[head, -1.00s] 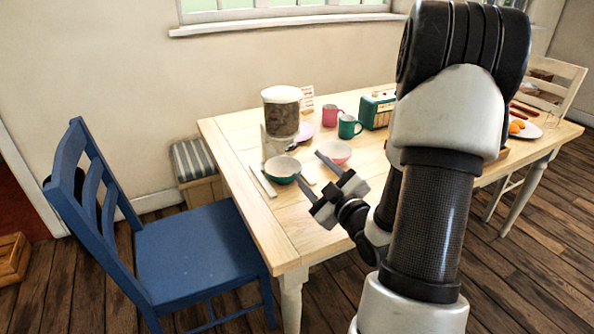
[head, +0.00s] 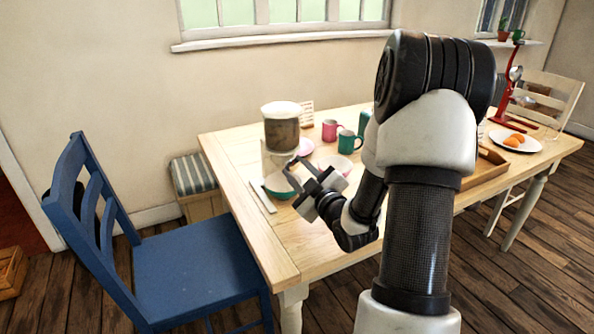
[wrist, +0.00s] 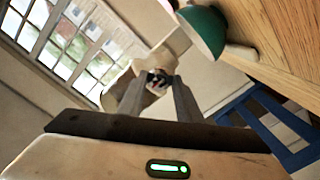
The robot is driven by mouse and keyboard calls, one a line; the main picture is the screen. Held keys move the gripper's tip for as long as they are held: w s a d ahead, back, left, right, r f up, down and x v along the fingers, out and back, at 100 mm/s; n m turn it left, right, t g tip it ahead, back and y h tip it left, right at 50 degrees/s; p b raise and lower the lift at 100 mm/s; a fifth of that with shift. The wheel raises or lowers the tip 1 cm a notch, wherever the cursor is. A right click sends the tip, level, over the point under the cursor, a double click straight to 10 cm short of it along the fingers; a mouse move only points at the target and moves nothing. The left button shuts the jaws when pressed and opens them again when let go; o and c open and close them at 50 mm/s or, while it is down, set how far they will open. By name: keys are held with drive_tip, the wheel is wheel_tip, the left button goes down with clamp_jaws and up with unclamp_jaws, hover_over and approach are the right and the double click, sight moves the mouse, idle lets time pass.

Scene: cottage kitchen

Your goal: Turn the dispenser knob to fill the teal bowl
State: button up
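The dispenser (head: 282,132) stands at the table's left end, with a brown-filled hopper, white lid and pale base. Its small dark and shiny knob (wrist: 157,79) shows in the wrist view between my fingertips. My gripper (head: 295,166) is open, its fingers pointing at the dispenser's front, one on each side of the knob; I cannot tell whether they touch it. The teal bowl (head: 281,192) sits at the dispenser's foot, partly hidden by my gripper in the head view. It also shows in the wrist view (wrist: 207,30); its contents are hidden.
A pink-and-white bowl (head: 335,163) is right of my gripper. Pink (head: 329,130) and teal (head: 347,143) mugs stand behind it. A pale utensil (head: 262,196) lies left of the teal bowl. A blue chair (head: 190,255) stands at the table's left end. The near left tabletop is clear.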

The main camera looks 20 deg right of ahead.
drive_tip(key=shift+c, duration=1.2)
drive_tip(key=shift+m, duration=0.3)
drive_tip(key=m, duration=0.4)
drive_tip(key=m+p, duration=0.1)
drive_tip(key=m, duration=0.6)
drive_tip(key=m+p, duration=0.2)
drive_tip(key=m, duration=0.4)
drive_tip(key=shift+r+p, duration=0.1)
drive_tip(key=shift+p, duration=0.2)
drive_tip(key=m+p, duration=0.2)
drive_tip(key=m, duration=0.4)
drive_tip(key=shift+p, duration=0.4)
